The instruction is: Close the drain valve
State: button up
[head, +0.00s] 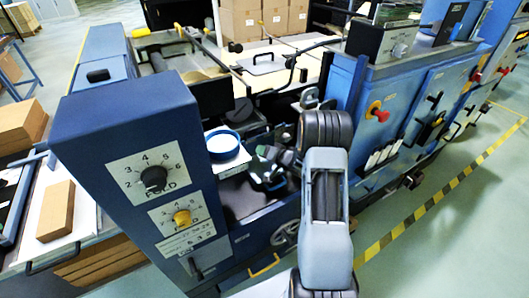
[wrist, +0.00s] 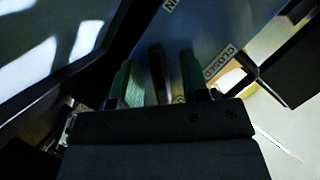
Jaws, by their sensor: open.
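In the wrist view, my gripper (wrist: 156,78) shows as two green-padded fingers, apart. A dim greyish bar (wrist: 158,76) and a yellowish strip (wrist: 178,92) show between them. They may be part of the drain valve's lever, but blur and shadow hide their shape and any contact. A blue-grey panel (wrist: 205,30) lies just beyond the fingers. A "CLOSED" label (wrist: 221,62) sits on it to their right, and a partly cut-off label (wrist: 171,4) is at the top. In the head view, my gripper is low in the machine's shadowed gap, partly hidden by my arm; the valve is not clear there.
A blue cabinet with dials (head: 125,130) stands left of my arm. A blue round tub (head: 222,143) sits close to the gripper. The right-hand blue panel carries a red knob (head: 377,111). A dark bracket (wrist: 292,65) is at the right in the wrist view.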

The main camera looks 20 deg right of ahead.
jog(key=shift+c, duration=0.3)
grip_shut()
